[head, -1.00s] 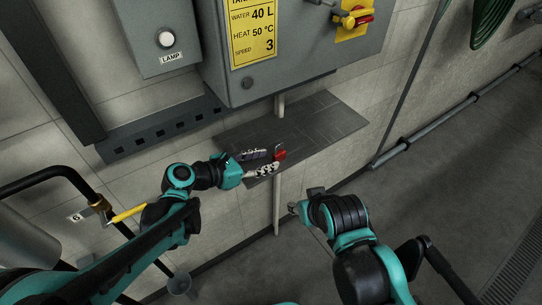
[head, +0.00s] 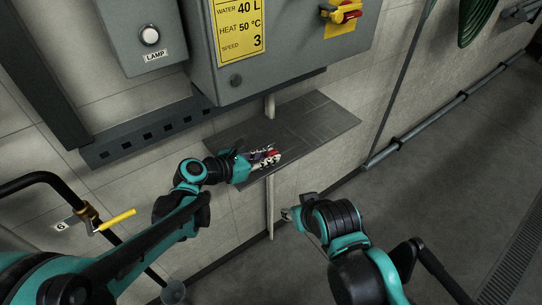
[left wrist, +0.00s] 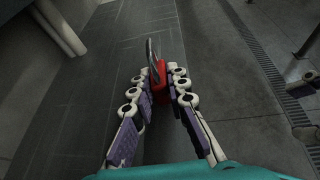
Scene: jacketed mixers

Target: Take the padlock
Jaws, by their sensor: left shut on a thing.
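The red padlock (head: 274,153) is at the front edge of the grey shelf below the cabinet. I cannot tell whether the padlock still touches the shelf. My right gripper (head: 288,214) is below the shelf, away from the padlock; its fingers are too small to read.
The grey shelf (head: 315,118) is otherwise bare. Above it hangs a grey cabinet (head: 290,60) with a yellow sign and a red-and-yellow switch (head: 343,12). A lamp box (head: 140,40) is at left. A yellow-handled valve (head: 115,221) is near my left arm.

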